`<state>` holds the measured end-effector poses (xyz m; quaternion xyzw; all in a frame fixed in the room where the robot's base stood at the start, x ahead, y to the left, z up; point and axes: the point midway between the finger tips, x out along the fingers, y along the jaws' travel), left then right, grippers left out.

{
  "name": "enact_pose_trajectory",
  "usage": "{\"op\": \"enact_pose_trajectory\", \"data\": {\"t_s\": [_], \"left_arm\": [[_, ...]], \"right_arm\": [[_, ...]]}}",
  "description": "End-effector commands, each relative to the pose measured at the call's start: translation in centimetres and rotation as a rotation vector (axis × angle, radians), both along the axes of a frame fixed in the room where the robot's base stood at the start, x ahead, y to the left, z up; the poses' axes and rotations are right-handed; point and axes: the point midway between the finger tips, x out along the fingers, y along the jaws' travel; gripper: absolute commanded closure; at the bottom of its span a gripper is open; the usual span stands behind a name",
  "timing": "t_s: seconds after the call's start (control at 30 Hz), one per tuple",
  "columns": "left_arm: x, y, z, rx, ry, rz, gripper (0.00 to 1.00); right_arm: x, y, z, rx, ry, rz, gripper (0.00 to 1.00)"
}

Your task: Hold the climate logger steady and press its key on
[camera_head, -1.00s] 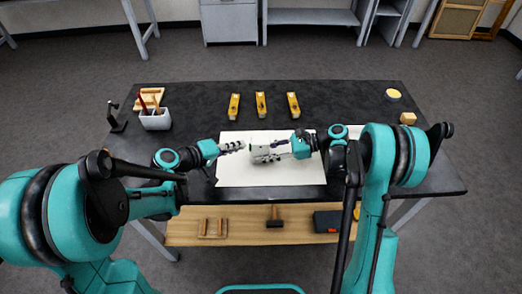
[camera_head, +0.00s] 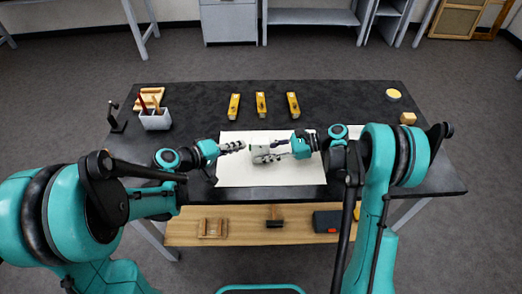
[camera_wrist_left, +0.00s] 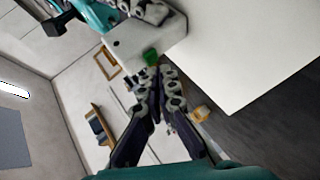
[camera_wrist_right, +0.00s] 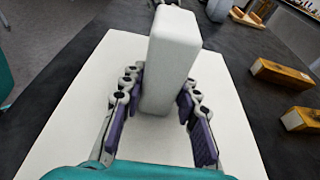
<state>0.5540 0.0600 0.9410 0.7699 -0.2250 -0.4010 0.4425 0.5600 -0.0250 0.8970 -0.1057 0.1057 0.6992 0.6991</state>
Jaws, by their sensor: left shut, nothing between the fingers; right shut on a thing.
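The climate logger (camera_head: 261,151) is a pale box over the white mat. My right gripper (camera_head: 274,155) is shut on it; in the right wrist view the fingers flank the logger (camera_wrist_right: 171,60). In the left wrist view the logger (camera_wrist_left: 145,40) shows a green key (camera_wrist_left: 151,57) near its edge. My left gripper (camera_head: 242,146) is shut and empty, left of the logger. In the left wrist view its fingertips (camera_wrist_left: 161,72) are close by the key; I cannot tell whether they touch it.
The white mat (camera_head: 232,175) lies on the dark table (camera_head: 190,105). A pen cup (camera_head: 155,120) is at the left; a yellow-topped dish (camera_head: 393,94) and a wooden block (camera_head: 408,118) are at the right. A shelf (camera_head: 185,232) lies below.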

Motion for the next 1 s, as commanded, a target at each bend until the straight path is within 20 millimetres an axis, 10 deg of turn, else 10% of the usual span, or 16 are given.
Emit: {"op": "enact_pose_trajectory", "data": {"t_s": [1.0], "left_arm": [[-0.04,-0.97,0.02,0.000,0.001,-0.001,1.00]], "right_arm": [[0.00,0.00,-0.03,-0.001,0.000,0.000,0.86]]}}
